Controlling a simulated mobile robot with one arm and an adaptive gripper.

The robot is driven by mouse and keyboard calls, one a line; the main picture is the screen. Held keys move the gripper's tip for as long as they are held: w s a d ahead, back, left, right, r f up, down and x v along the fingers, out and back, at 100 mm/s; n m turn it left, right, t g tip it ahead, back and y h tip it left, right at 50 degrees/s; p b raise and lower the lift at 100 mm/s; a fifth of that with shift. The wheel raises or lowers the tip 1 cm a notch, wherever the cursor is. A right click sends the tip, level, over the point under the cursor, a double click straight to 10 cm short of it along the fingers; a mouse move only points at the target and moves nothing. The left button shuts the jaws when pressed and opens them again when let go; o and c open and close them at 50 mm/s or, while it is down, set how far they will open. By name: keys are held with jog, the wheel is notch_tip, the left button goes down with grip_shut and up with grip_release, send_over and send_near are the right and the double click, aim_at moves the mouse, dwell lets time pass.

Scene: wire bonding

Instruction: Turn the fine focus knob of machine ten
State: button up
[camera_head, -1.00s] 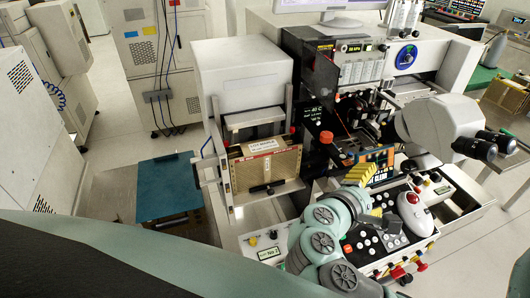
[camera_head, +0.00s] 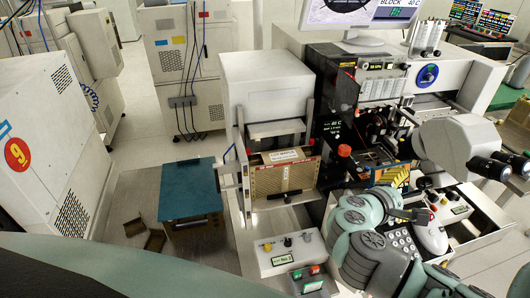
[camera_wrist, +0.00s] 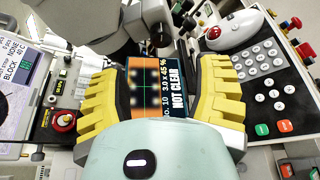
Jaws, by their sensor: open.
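Machine ten's small screen (camera_wrist: 145,88) reads "No. 10" and "NOT CLEAR" in the wrist view, behind the gap between my fingers. My gripper (camera_wrist: 165,72) has its yellow ribbed fingers spread wide, with nothing held between them. In the head view my gripper (camera_head: 398,178) is just in front of the screen, left of the white binocular microscope (camera_head: 455,143). Part of the microscope (camera_wrist: 105,22) also shows at the top of the wrist view. I cannot pick out the fine focus knob with certainty; my arm and gripper cover part of the machine's front.
A white trackball unit (camera_wrist: 228,30) and a keypad (camera_wrist: 262,75) lie right of my gripper. A red knob (camera_wrist: 65,121) is at left. Control boxes (camera_head: 288,250) stand at the front.

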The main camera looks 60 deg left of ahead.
aim_at(421, 185)
jog(key=shift+p+x, duration=1.55)
jog(key=shift+x, duration=2.4)
jog(key=shift+w+f, duration=0.2)
jog(key=shift+w, duration=0.3)
jog(key=shift+f, duration=0.1)
grip_shut()
